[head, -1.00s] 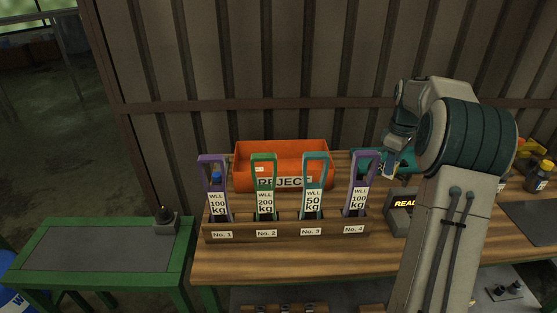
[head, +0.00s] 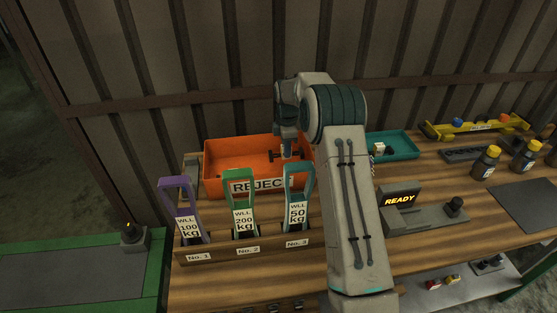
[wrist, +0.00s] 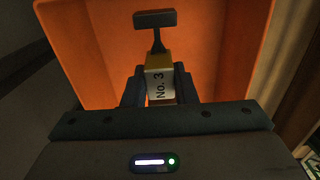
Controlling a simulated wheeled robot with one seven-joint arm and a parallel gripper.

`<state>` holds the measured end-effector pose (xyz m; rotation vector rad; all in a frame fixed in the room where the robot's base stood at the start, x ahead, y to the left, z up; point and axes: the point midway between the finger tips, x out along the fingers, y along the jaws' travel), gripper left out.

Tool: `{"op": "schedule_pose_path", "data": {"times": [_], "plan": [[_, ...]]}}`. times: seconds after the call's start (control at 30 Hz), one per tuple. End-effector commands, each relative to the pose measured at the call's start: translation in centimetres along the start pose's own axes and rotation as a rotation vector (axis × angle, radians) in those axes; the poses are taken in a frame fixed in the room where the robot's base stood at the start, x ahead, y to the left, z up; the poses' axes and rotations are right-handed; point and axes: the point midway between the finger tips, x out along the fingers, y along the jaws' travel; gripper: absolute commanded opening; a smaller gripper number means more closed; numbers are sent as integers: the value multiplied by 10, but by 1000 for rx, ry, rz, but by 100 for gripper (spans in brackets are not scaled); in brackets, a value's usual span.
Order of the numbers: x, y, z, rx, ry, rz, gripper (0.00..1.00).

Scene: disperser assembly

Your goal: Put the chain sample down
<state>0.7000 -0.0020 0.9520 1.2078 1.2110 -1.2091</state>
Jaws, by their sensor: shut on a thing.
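In the head view my gripper (head: 287,151) points down at the right part of the orange REJECT bin (head: 221,184). The sample's dark bar (head: 274,156) shows against the bin's inside. The bin (wrist: 92,42) also fills the background of the wrist view. I cannot tell whether the sample touches the bin floor.
A wooden rack (head: 218,255) with tall coloured tagged frames stands in front of the bin. My arm hides the rack's right end. A green-edged table (head: 70,275) is at left.

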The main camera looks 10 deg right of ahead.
Motion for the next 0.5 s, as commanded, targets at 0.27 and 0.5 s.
{"op": "schedule_pose_path", "data": {"times": [0.27,0.5], "plan": [[26,0,-3,-4,0,0,0],[55,0,-1,-1,0,1,0]]}}
